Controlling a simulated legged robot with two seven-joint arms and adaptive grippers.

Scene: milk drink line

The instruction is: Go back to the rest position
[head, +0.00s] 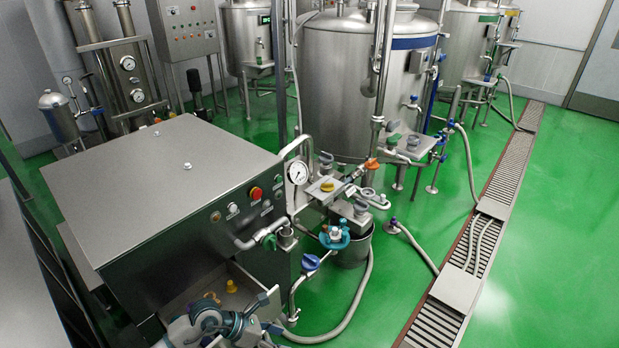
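Part of a grey and teal mechanism, which looks like my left arm and gripper (215,326), shows at the bottom edge, left of centre. It is in front of an open tray (252,282) low on the steel cabinet (170,180). The bottom edge cuts it off, and its fingers cannot be made out clearly. I cannot tell whether it holds anything. My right gripper is not in view.
A yellow piece (231,286) lies in the tray. A pressure gauge (298,172), valves and a bucket (352,250) crowd the cabinet's right side. A hose (365,290) runs across the floor. A steel tank (350,85) stands behind. Green floor (550,240) is clear at right beyond the drain (490,220).

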